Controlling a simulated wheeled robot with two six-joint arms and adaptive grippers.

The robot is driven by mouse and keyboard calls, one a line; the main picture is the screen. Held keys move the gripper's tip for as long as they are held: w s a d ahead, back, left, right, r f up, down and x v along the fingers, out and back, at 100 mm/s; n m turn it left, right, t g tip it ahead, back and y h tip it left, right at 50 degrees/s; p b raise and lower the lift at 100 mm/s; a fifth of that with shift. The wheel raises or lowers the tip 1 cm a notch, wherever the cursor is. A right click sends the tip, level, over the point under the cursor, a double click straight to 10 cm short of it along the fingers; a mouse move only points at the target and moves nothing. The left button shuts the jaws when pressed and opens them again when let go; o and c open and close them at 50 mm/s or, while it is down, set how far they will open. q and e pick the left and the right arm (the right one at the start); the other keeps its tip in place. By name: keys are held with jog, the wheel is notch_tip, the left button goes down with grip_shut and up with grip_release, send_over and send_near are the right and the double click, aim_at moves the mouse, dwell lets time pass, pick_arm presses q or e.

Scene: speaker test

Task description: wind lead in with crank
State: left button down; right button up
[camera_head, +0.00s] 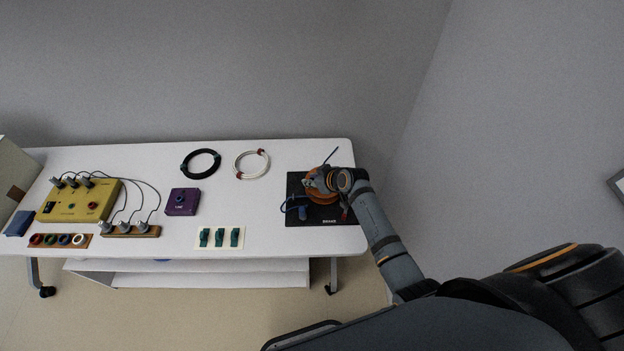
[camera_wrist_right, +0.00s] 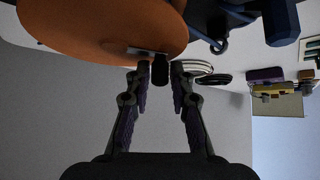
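An orange reel (camera_head: 322,198) sits on a black board (camera_head: 300,219) at the table's right end. My right gripper (camera_head: 318,181) is over the reel and hides part of it. In the right wrist view the reel's orange disc (camera_wrist_right: 100,28) fills the upper left. A short black crank knob (camera_wrist_right: 160,70) hangs at the disc's edge on a pale crank arm (camera_wrist_right: 146,51). A blue lead (camera_head: 291,205) lies on the board left of the reel. My left gripper is not in view.
Black (camera_head: 201,163) and white (camera_head: 251,164) cable coils lie at the back. A purple box (camera_head: 183,202), a white card with green clips (camera_head: 219,237) and a yellow box with leads (camera_head: 70,204) stand left. The table around the coils is clear. A wall stands right.

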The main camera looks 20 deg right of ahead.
aim_at(318, 195)
grip_shut()
jog(key=n+y+b, duration=0.1)
jog(key=s+n+g+b, duration=0.1)
jog(key=shift+d+f+n+y+b, duration=0.2)
jog(key=shift+n+y+b, duration=0.2)
jog(key=s+n+g+y+b, duration=0.1)
jog(key=n+g+b, duration=0.1)
jog(key=n+b, duration=0.1)
jog(key=d+n+g+y+b, duration=0.1)
jog(key=n+g+b, duration=0.1)
jog(key=n+b, duration=0.1)
jog(key=s+d+n+g+y+b, duration=0.1)
jog(key=n+g+b, duration=0.1)
jog(key=b, duration=0.3)
jog(key=shift+s+d+n+g, duration=0.15)
jog(key=shift+s+n+g, duration=0.2)
jog(key=shift+n, duration=0.35)
jog(key=shift+s+d+r+n+g+b, duration=0.1)
jog(key=shift+d+n+g+b, duration=0.1)
jog(key=shift+n+g+b, duration=0.3)
jog(key=shift+s+d+r+n+g+b, duration=0.1)
jog(key=shift+d+n+g+b, duration=0.15)
jog(key=shift+n+b, duration=0.4)
jog(key=shift+o, duration=2.4)
grip_release()
